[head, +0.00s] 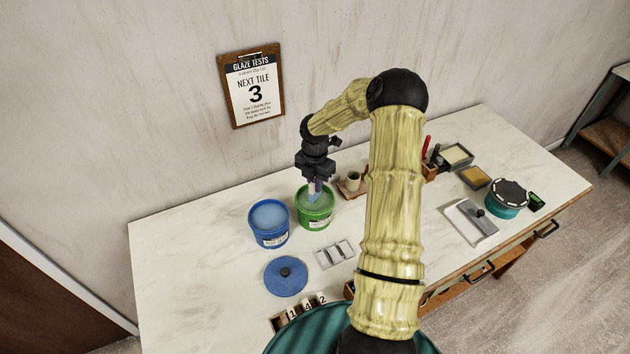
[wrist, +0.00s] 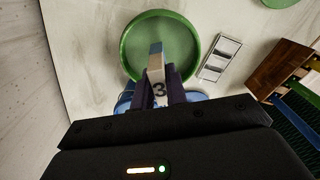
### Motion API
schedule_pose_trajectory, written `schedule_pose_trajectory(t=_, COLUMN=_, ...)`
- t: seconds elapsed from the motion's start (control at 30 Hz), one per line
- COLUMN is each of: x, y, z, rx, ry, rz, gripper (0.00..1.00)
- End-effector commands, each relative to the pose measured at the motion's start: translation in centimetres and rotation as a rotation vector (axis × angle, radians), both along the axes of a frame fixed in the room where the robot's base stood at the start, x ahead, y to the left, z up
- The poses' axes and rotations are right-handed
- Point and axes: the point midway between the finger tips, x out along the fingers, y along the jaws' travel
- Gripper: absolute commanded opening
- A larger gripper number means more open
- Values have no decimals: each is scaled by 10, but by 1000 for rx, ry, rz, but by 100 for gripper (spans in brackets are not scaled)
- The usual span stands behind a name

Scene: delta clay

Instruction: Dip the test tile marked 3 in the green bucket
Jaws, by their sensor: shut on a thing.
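My gripper (head: 317,187) points down over the green bucket (head: 316,220) and is shut on a tile. In the wrist view the tile (wrist: 159,90) shows a black 3 and stands between the fingers of my gripper (wrist: 162,78). Its far end lies over the inside of the green bucket (wrist: 194,48), which holds green liquid. I cannot tell whether the tile touches the liquid. The sign (head: 255,90) on the wall reads "NEXT TILE 3".
A blue bucket (head: 269,237) stands just left of the green one. A blue lid (head: 286,280), a pale rack (head: 335,253) and a holder with tiles 1, 4 and 2 (head: 292,317) lie in front. A teal tub (head: 505,207) and trays are at the right.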

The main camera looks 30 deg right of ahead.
Motion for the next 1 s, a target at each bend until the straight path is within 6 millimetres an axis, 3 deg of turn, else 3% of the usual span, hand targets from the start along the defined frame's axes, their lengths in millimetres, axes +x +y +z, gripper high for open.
schedule_pose_trajectory(t=0.33, x=1, y=0, z=-23, rx=0, ry=-1, rz=0, gripper=0)
schedule_pose_trajectory(t=1.0, x=0, y=0, z=-25, rx=1, ry=-1, rz=0, gripper=0)
